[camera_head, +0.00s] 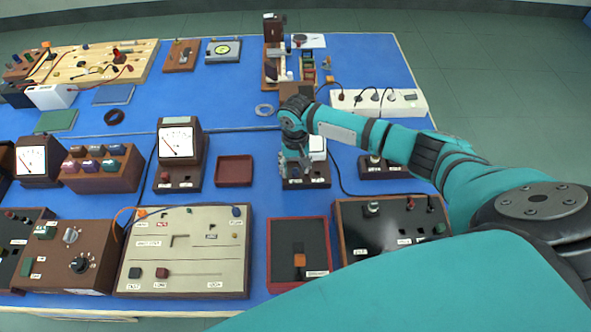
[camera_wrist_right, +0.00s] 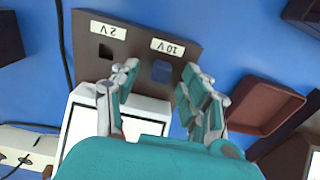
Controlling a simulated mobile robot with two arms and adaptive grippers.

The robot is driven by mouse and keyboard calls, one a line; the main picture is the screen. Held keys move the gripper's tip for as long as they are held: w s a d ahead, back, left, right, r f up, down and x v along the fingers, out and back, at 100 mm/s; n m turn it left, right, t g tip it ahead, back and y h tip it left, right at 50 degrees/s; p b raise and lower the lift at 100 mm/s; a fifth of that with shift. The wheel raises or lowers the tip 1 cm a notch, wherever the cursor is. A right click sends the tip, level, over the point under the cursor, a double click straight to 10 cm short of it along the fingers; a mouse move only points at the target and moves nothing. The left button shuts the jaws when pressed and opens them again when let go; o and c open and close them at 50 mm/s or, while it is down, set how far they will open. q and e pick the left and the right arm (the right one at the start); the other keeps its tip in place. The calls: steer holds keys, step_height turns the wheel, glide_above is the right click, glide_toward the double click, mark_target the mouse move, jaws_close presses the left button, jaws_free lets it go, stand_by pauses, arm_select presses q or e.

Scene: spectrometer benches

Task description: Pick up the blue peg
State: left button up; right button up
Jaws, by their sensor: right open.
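A small blue peg (camera_wrist_right: 162,71) shows as a dark blue square in the opening by the "10V" label on a brown meter base (camera_wrist_right: 138,48). My right gripper (camera_wrist_right: 161,82) is open, with its fingers on either side of the peg in the wrist view and apart from it. In the head view my right gripper (camera_head: 294,168) hangs over the meter's base (camera_head: 318,183) and hides the peg. The other opening, by the "2V" label, looks dark. My left gripper is not in view.
A white-faced meter (camera_head: 318,146) stands right behind the gripper. An empty reddish tray (camera_head: 234,170) is to the left. A black panel (camera_head: 390,225) and a red-rimmed tray (camera_head: 272,257) are nearer the front. A dark cable runs to the right.

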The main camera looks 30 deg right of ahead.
steer(key=shift+f, duration=0.25)
jaws_close()
